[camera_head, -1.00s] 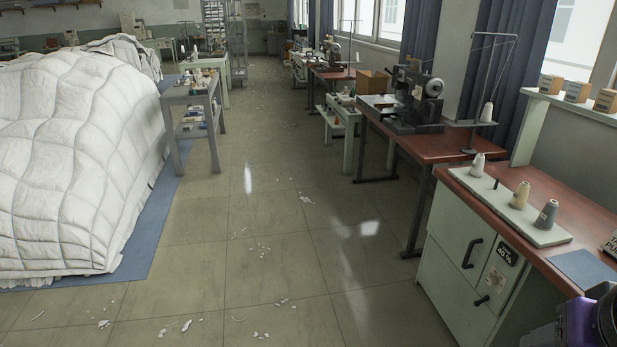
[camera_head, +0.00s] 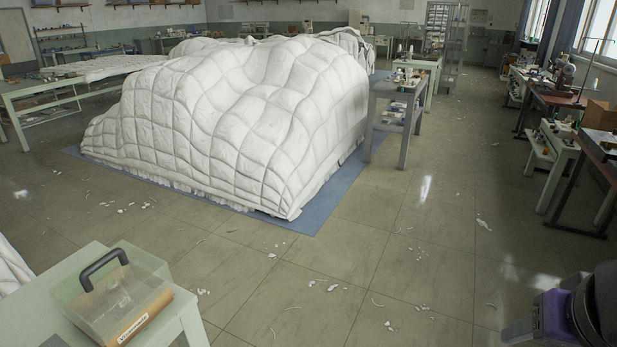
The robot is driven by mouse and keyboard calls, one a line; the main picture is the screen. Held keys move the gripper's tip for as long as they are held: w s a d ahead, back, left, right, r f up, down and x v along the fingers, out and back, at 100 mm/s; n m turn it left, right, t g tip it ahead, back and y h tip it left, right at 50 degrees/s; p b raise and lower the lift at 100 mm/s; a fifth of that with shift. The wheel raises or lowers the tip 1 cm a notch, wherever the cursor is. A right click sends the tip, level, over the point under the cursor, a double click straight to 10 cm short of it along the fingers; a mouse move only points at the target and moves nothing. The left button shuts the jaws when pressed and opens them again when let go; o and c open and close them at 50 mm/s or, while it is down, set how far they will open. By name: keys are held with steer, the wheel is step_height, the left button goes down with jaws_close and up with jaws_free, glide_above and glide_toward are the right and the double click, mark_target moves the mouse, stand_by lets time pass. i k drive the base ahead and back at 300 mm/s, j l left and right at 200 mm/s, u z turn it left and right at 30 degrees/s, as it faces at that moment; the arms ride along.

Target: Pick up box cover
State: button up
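A box with a clear, see-through cover (camera_head: 140,268) stands on a pale green table (camera_head: 45,310) at the bottom left of the head view. The cover has a dark arched handle (camera_head: 102,268) on top. The box's lower part is brown with a white label on its front. The cover appears to sit on the box. A purple and black part of my arm shows at the bottom right edge, far from the box.
A large white quilted duvet heap (camera_head: 240,110) lies on a blue mat (camera_head: 318,208) in the middle. A grey side table (camera_head: 405,95) stands at its right. Sewing benches (camera_head: 592,150) line the right wall. Tiled floor with small white scraps lies open in front.

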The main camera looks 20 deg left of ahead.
mark_target(105, 294)
steer(key=u, duration=2.35)
steer(key=z, duration=0.55)
steer(key=i+j+z, duration=0.2)
steer(key=z, duration=0.25)
steer(key=i+j+z, duration=0.1)
steer(key=j+z, duration=0.35)
steer(key=i+j+z, duration=0.15)
steer(key=j, duration=0.2)
steer(key=j+z, duration=0.15)
steer(key=j, duration=0.2)
steer(key=i, duration=0.05)
